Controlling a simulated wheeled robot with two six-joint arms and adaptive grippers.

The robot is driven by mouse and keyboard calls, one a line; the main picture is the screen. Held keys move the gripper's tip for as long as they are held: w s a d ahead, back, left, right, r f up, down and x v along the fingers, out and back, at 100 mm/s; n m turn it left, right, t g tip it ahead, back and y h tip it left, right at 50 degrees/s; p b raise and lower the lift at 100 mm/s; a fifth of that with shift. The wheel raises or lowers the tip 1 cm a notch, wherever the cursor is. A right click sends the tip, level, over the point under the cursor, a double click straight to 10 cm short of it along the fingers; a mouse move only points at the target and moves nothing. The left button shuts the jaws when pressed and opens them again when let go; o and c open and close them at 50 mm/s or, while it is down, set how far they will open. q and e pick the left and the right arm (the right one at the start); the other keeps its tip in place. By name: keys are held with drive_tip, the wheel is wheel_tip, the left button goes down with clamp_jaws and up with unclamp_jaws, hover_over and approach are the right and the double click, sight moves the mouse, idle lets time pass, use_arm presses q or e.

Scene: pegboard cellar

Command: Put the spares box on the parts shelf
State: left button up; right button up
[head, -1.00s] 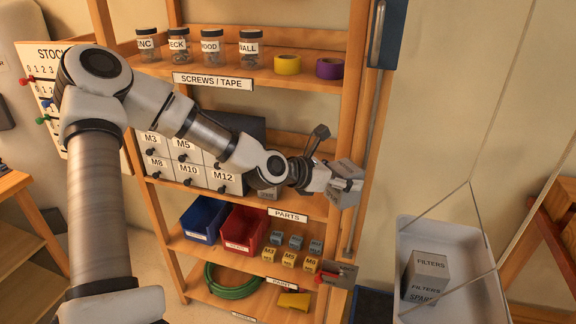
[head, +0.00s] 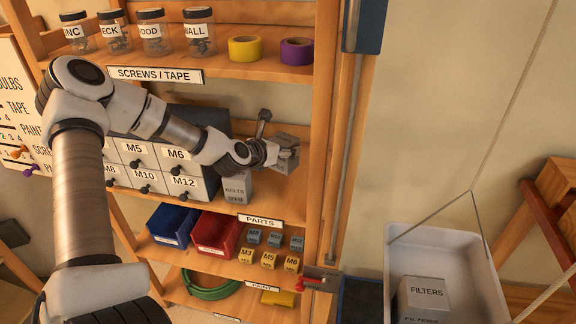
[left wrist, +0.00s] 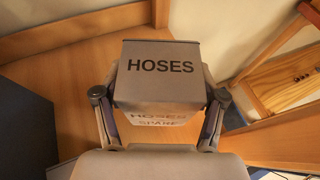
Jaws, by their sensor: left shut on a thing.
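A grey spares box marked HOSES (left wrist: 160,68) is between the fingers of my left gripper (left wrist: 158,112), which is shut on it. In the head view the box (head: 287,158) shows small at the tip of my left gripper (head: 277,153), inside the shelf bay near the right post. The parts shelf (head: 283,208) is the wooden board with the PARTS label on its front edge. The box looks upright, close over this board; I cannot tell whether it touches. My right gripper is not in view.
A drawer cabinet (head: 158,165) and a grey BELTS box (head: 236,188) stand left of the held box on the same shelf. The right post (head: 322,130) stands close on the right. A pale tub (head: 400,262) at lower right holds a FILTERS box (head: 426,293).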

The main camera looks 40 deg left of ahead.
use_arm(q)
drive_tip(key=f, duration=0.9)
drive_tip(key=shift+s+d+b, duration=0.15)
drive_tip(key=shift+s+b, duration=0.15)
drive_tip(key=shift+w+f, duration=0.1)
drive_tip(key=shift+f, duration=0.1)
drive_tip(key=shift+r, duration=0.15)
drive_tip(key=shift+s+f+b, duration=0.2)
drive_tip(key=shift+b, duration=0.1)
drive_tip(key=o, duration=1.2)
drive_tip(key=shift+w, duration=0.1)
drive_tip(key=shift+o, duration=0.2)
drive_tip(key=shift+r, duration=0.1)
